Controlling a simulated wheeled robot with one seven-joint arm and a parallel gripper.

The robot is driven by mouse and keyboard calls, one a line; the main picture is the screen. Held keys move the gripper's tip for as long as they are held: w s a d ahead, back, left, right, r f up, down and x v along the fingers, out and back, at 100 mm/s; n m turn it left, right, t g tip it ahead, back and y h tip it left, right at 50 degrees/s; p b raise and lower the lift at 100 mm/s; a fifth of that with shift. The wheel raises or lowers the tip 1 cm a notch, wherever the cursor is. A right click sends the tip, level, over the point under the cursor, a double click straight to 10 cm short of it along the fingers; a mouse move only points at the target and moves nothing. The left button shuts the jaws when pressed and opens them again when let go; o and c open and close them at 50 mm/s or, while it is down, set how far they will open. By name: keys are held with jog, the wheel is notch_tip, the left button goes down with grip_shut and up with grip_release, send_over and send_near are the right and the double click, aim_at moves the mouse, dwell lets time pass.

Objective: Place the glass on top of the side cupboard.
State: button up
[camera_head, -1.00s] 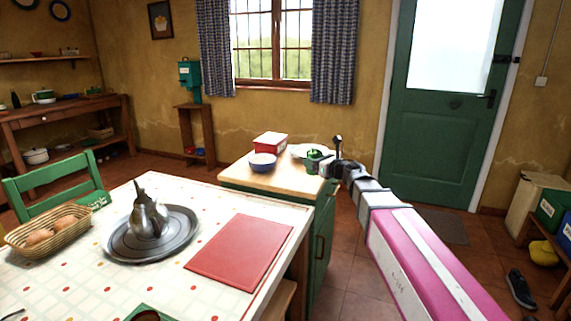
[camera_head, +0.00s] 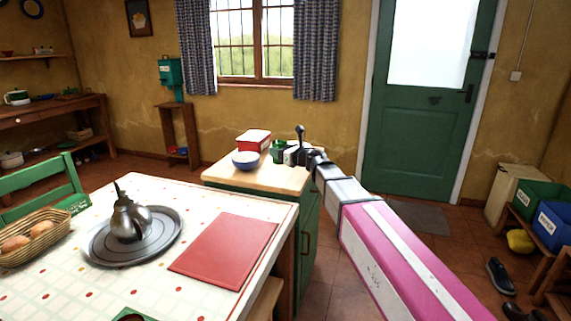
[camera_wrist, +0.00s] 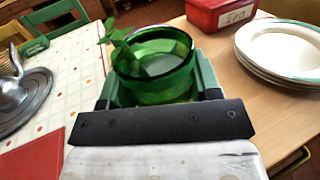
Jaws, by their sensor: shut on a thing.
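The glass is a green tumbler (camera_wrist: 155,62) with a leafy green sprig at its rim in the wrist view. My gripper (camera_wrist: 155,88) is shut on it, with fingers at its two sides. In the head view the green glass (camera_head: 278,151) shows small at the end of my arm, over the side cupboard's wooden top (camera_head: 268,177). The cupboard has green sides and stands beyond the dining table. The glass's base is hidden, so I cannot tell whether it touches the top.
Bare wood shows between the glass and plates. The dining table (camera_head: 215,210) stands close at the left, with a red mat (camera_head: 225,250) and a tray (camera_head: 100,245).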

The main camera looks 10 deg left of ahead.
jog(key=w, duration=0.1)
jog(key=w+d+f, duration=0.2)
jog(key=shift+w+f, duration=0.25)
jog(key=shift+w, duration=0.05)
jog(key=shift+f, duration=2)
jog(key=shift+f, duration=0.1)
jog(key=o, duration=1)
